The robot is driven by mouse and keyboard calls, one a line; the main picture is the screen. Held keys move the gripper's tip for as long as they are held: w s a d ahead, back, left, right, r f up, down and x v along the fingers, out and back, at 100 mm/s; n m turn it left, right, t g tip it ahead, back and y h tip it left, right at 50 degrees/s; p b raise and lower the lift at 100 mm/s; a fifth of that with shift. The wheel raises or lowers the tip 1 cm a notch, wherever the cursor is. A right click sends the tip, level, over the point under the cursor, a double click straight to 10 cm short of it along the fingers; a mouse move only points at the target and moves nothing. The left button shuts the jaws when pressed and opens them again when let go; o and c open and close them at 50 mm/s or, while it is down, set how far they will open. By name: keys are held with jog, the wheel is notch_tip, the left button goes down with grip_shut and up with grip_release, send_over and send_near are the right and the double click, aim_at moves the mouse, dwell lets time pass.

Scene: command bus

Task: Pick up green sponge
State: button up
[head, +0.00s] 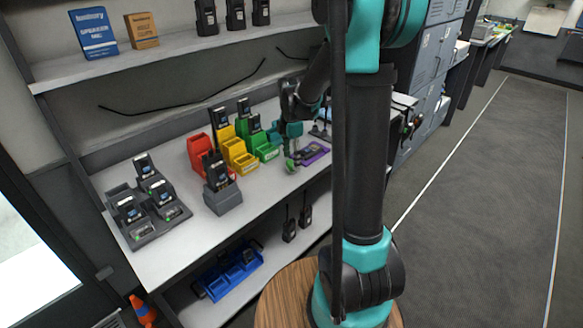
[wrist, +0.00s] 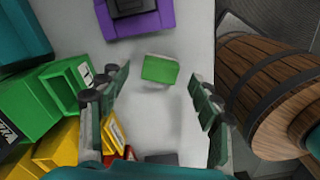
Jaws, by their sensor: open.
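The green sponge (wrist: 160,69) is a small green block lying on the white counter. In the wrist view it is just ahead of my gripper (wrist: 165,85), between the lines of its two spread fingers. My gripper is open and empty. The fingers do not touch the sponge. In the head view my gripper (head: 291,160) is over the counter beside the purple tray, and the sponge cannot be told apart there from the green of the fingertips.
A purple tray (head: 315,153) holding a dark device lies close beyond the sponge. Green (head: 266,151), yellow (head: 240,160) and red (head: 200,152) bins stand to the left. A grey charger rack (head: 145,228) is farther left. An upper shelf (head: 180,55) overhangs the counter (head: 262,190).

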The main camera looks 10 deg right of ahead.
aim_at(291, 163)
notch_tip(291, 163, down, 2)
jog(key=c, duration=1)
jog(key=shift+r, duration=0.1)
notch_tip(291, 163, up, 20)
dwell(0.3)
